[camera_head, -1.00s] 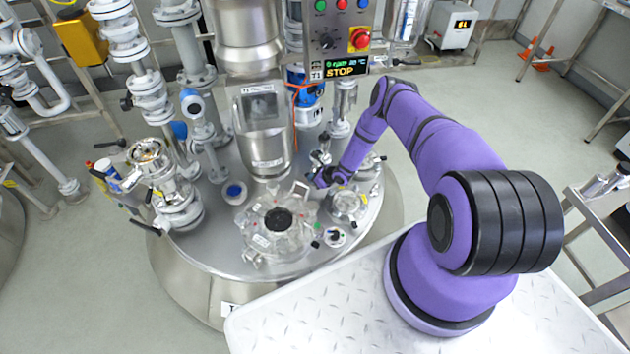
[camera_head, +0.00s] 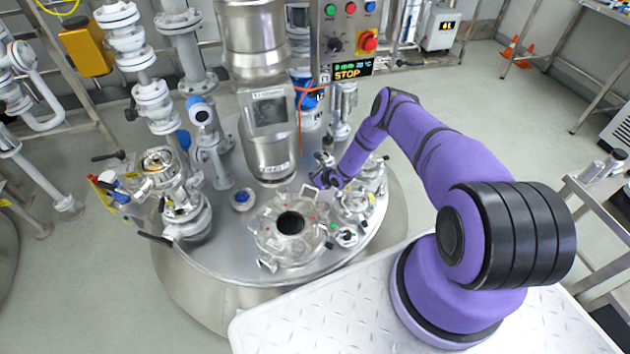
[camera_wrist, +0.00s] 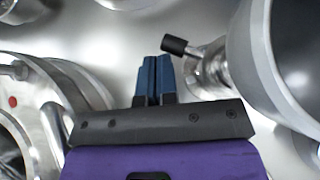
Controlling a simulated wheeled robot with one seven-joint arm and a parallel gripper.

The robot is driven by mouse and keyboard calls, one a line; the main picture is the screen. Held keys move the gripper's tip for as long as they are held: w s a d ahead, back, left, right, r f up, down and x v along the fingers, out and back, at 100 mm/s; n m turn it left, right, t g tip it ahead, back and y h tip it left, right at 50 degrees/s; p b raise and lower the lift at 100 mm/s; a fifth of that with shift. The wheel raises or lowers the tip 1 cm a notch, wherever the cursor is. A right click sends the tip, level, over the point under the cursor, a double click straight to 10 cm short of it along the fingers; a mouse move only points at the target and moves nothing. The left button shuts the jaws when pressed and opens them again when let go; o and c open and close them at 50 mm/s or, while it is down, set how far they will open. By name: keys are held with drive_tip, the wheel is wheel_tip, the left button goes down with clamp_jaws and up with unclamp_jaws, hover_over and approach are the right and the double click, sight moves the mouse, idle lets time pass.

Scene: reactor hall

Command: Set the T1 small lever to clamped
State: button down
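A small lever (camera_wrist: 178,46) with a black tip on a bright metal stem shows in the wrist view, just right of my fingertips. I cannot tell for certain whether it is the T1 small lever, or how it is set. My gripper (camera_wrist: 153,72) has blue fingers pressed together, with nothing visible between them. The fingers look apart from the black tip. In the head view my gripper (camera_head: 320,180) is low over the tank top (camera_head: 215,250), behind the small round port (camera_head: 354,204). My wrist hides part of the fittings there.
The large round manway (camera_head: 291,224) is left of my gripper. A steel column (camera_head: 266,120) and a control box with a STOP display (camera_head: 347,71) stand behind. In the wrist view, a big metal ring (camera_wrist: 270,50) is at right and a flange (camera_wrist: 30,95) at left.

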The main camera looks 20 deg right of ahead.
drive_tip(key=shift+s, duration=0.1)
idle(0.4)
drive_tip(key=v, duration=1)
drive_tip(key=shift+s+r, duration=0.2)
drive_tip(key=shift+r, duration=0.05)
drive_tip(key=shift+r, duration=0.1)
